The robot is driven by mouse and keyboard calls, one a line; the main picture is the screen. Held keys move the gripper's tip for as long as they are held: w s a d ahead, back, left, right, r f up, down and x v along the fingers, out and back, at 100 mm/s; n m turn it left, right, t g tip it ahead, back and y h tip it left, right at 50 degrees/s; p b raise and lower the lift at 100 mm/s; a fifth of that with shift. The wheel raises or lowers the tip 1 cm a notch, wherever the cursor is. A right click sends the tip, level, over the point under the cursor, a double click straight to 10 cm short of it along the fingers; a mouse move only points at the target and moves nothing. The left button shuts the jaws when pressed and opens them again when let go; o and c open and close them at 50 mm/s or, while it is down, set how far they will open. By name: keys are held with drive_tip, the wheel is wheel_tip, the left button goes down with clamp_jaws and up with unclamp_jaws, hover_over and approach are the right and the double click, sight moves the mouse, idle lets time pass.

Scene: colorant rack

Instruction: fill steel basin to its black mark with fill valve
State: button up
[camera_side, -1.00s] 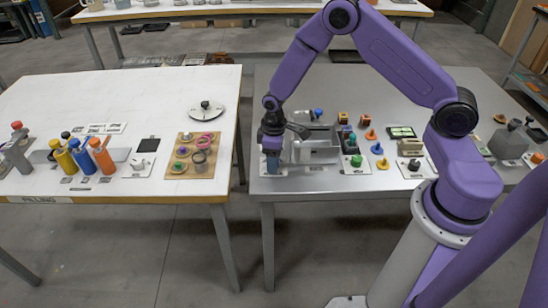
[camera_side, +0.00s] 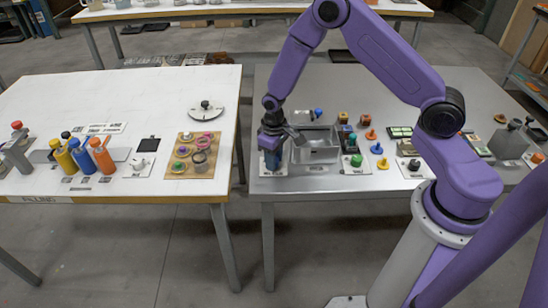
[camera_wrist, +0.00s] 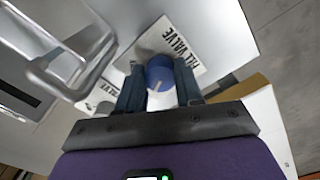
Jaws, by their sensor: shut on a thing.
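The fill valve has a round blue knob (camera_wrist: 160,74) with a pale pointer line, beside a white label reading FILL VALVE (camera_wrist: 180,45). My gripper (camera_wrist: 160,66) is shut on the knob, one dark finger on each side. In the side view my gripper (camera_side: 271,150) points down at the table's left edge and hides most of the valve. The steel basin (camera_side: 316,153) stands just right of it. Part of the basin's bright metal (camera_wrist: 75,65) shows at the wrist view's left, near a dark band (camera_wrist: 20,96). I cannot tell the water level.
Another blue knob (camera_side: 318,112) is behind the basin. A green knob (camera_side: 356,160), a yellow piece (camera_side: 382,163) and several small coloured parts stand to its right. A white table (camera_side: 100,95) with bottles is across a gap on the left.

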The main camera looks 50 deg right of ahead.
drive_tip(key=o, duration=1)
drive_tip(key=shift+o, duration=0.2)
drive_tip(key=shift+r, duration=0.1)
wheel_tip(320, 180, up, 17)
drive_tip(key=shift+r, duration=0.1)
